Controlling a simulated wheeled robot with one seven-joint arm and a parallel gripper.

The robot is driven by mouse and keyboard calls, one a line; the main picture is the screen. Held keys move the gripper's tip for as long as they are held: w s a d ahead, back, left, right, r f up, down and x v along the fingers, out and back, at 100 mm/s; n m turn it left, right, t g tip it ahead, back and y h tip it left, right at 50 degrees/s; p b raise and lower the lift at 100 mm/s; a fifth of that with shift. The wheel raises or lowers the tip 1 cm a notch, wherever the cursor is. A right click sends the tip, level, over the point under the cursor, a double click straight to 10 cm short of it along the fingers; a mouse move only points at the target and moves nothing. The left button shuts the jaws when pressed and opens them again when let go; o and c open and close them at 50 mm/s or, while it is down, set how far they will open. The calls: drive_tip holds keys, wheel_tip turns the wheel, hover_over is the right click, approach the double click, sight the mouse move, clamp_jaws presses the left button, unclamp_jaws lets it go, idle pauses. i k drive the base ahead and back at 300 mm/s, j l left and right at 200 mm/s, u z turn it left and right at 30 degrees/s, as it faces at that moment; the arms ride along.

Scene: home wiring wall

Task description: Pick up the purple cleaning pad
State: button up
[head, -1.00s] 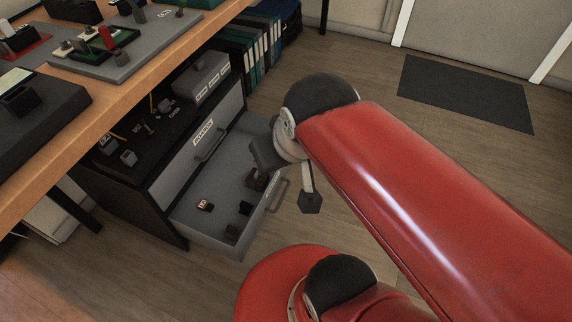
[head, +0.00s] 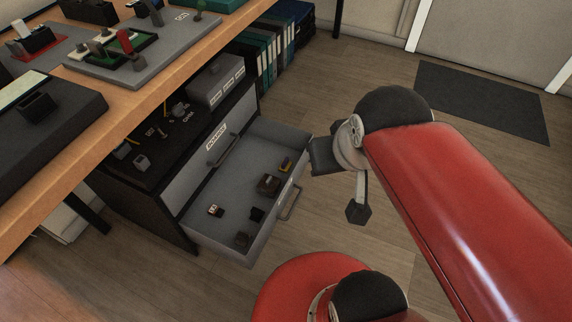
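I cannot make out a purple cleaning pad in the head view. The drawer (head: 230,190) under the bench is pulled open and holds several small items. These include a dark brown block (head: 269,184), a yellow and dark piece (head: 285,164), a small white-fronted piece (head: 215,210) and dark pieces (head: 257,214) near the front. My gripper (head: 340,185) is at the end of my red arm, just right of the open drawer in the picture.
The wooden bench (head: 150,97) at the left carries a grey board (head: 150,62) with small parts and a dark case (head: 62,118). A grey box (head: 216,80) stands on the cabinet top. Binders (head: 268,55) stand behind. A dark mat (head: 485,100) lies on open floor at right.

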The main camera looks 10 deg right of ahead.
sight(285, 164)
drive_tip(key=u, duration=2.4)
drive_tip(key=z, duration=2.4)
drive_tip(key=i+l+u, duration=0.3)
drive_tip(key=l+u, duration=0.3)
drive_tip(key=l, duration=0.2)
drive_tip(key=i+l+u, duration=0.15)
drive_tip(key=l+u, duration=0.15)
drive_tip(key=l, duration=0.15)
drive_tip(key=i+l+u, duration=0.1)
drive_tip(key=l+u, duration=0.2)
drive_tip(key=l, duration=0.2)
